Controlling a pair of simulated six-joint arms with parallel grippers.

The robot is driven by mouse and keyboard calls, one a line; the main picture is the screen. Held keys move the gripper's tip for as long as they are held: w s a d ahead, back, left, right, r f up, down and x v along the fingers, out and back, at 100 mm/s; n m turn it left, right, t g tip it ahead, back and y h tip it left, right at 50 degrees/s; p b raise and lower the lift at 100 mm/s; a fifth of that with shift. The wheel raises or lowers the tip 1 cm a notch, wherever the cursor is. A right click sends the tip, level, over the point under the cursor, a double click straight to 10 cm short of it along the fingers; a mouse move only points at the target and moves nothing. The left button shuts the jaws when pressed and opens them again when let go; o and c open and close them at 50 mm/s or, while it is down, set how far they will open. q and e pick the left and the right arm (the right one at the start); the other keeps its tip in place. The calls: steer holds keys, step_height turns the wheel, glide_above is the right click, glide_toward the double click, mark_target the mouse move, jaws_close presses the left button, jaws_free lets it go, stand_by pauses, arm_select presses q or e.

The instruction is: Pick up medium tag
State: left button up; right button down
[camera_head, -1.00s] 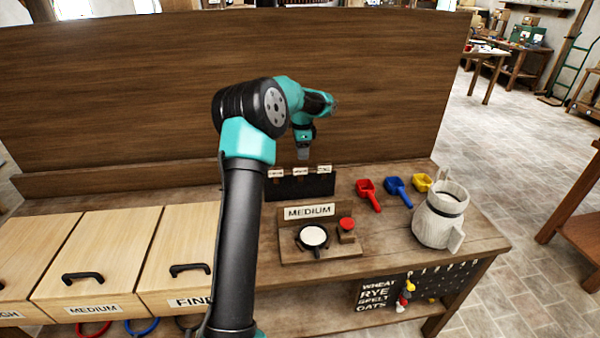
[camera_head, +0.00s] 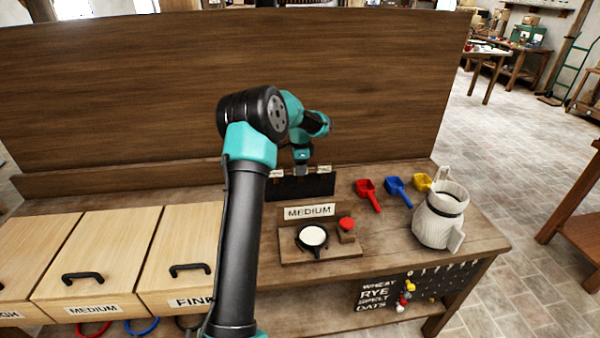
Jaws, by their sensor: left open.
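A dark tag rack (camera_head: 300,187) stands on the bench in front of the back panel. Small white tags show along its top, one at the left end (camera_head: 276,173) and one at the right end (camera_head: 324,169); their lettering is too small to read surely. My left gripper (camera_head: 301,170) is open and points down over the middle of the rack. It hides the middle tag, so I cannot tell whether the fingers are around it. My right gripper is out of view.
A larger MEDIUM sign (camera_head: 309,211) stands behind a round white-topped dish (camera_head: 313,236) and a red button (camera_head: 346,223). Red (camera_head: 368,193), blue (camera_head: 398,190) and yellow scoops lie to the right, near a pale jug (camera_head: 440,216). Wooden drawers (camera_head: 95,250) fill the left.

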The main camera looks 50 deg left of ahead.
arm_select(q)
steer(key=shift+f, duration=0.25)
steer(key=shift+c, duration=0.5)
jaws_close()
